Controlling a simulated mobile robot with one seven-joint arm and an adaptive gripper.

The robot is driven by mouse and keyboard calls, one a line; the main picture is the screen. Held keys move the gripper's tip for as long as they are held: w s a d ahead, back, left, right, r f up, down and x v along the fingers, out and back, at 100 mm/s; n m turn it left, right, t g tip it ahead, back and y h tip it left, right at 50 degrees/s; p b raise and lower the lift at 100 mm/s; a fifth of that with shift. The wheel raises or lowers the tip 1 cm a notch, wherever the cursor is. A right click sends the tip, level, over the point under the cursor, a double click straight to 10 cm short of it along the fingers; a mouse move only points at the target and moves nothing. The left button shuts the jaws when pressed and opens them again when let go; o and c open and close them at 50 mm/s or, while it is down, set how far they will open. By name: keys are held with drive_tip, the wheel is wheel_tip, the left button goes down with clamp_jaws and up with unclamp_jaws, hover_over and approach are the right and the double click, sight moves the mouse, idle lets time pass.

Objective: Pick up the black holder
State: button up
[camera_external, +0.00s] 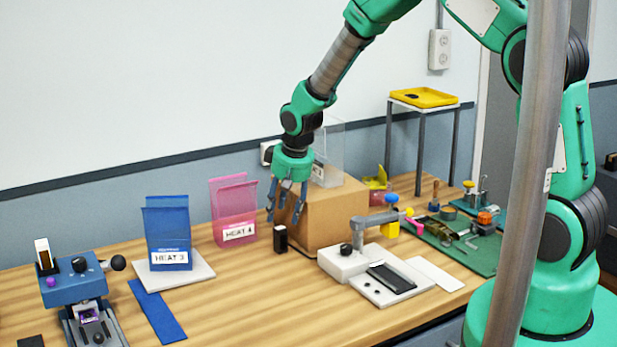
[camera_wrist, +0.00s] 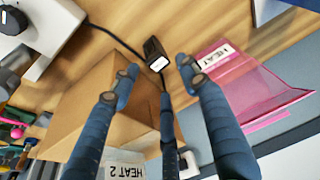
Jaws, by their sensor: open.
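The black holder (camera_external: 280,239) is a small upright black block with a pale top. It stands on the wooden table just left of the cardboard box and right of the pink HEAT 4 pouch. In the wrist view the holder (camera_wrist: 153,50) shows beyond the fingertips, with its white face toward the camera. My gripper (camera_external: 284,212) points down above the holder, with its blue fingers spread and nothing between them. In the wrist view my gripper (camera_wrist: 157,74) has fingers on both sides of the holder's line and a third finger near the middle. No contact with the holder shows.
The cardboard box (camera_external: 332,217) stands close to the right of the holder. The pink pouch (camera_external: 234,210) stands to its left, and a blue pouch (camera_external: 168,235) on a white plate is farther left. A white device (camera_external: 348,262) lies to the right. Table in front is clear.

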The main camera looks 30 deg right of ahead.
sight(282, 224)
drive_tip(key=shift+x, duration=2.6)
drive_tip(key=shift+s, duration=0.1)
clamp_jaws()
